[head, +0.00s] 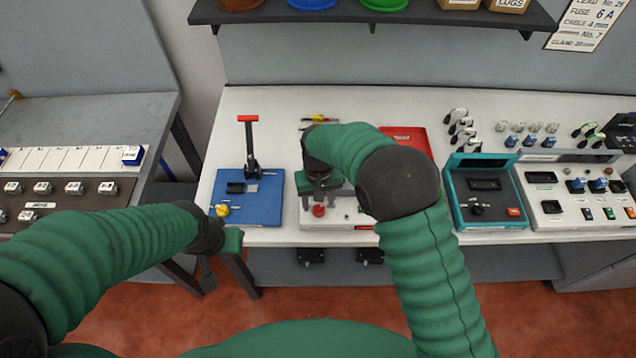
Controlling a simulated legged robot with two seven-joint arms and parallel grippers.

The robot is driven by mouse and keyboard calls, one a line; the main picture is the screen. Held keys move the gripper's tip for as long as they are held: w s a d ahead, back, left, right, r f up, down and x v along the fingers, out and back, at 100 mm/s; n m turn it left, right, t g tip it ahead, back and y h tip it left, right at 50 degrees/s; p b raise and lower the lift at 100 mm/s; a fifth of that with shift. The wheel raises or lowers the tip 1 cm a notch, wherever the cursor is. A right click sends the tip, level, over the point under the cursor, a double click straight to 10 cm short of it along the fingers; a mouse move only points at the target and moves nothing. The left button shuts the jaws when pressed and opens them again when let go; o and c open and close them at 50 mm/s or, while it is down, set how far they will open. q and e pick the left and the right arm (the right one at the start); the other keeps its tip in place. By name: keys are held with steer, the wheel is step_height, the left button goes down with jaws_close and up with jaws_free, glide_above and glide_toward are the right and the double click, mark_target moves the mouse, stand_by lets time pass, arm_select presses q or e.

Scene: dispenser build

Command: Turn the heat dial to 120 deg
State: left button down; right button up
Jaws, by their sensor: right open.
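A red knob (319,210) sits on the front of a white-grey unit (345,214) in the middle of the bench. No scale or pointer on it is readable, and I cannot tell for sure that it is the heat dial. My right gripper (321,190) is open, pointing down just above and behind the red knob. My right wrist and forearm hide much of the unit. My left gripper (222,254) hangs by the bench's front edge, left of the unit; its jaws are too unclear to read.
A blue base (262,207) with a red-topped lever (249,140) and a yellow knob (222,210) stands left of the unit. A red tray (408,138) lies behind my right arm. A teal box (468,178) and a white control panel (548,186) stand to the right.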

mark_target(319, 206)
step_height(319, 206, up, 14)
steer(key=b, duration=0.1)
stand_by(0.4)
